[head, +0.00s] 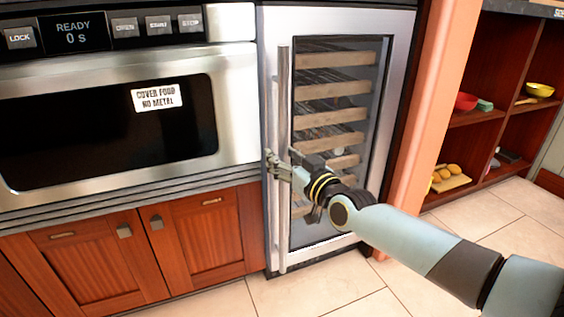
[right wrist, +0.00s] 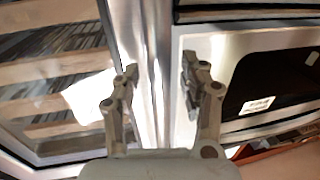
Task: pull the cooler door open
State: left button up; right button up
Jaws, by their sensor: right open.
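The cooler door (head: 394,100) is a steel-framed glass door in the middle of the head view and looks closed. Its long vertical bar handle (head: 283,110) runs down the left edge of the door. My right gripper (head: 272,166) is at the handle, around its middle height. In the right wrist view my right gripper (right wrist: 158,82) is open, with a finger on each side of the handle (right wrist: 156,60). I cannot tell whether a finger touches the bar. My left gripper is not in view.
A microwave drawer (head: 230,110) stands left of the cooler, above wooden cabinets (head: 88,265). An orange post (head: 425,110) and open shelves (head: 500,60) with bowls and food stand to the right. The tiled floor (head: 325,290) in front looks clear.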

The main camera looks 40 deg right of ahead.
jog(key=shift+w, duration=0.1)
grip_shut()
dwell(0.9)
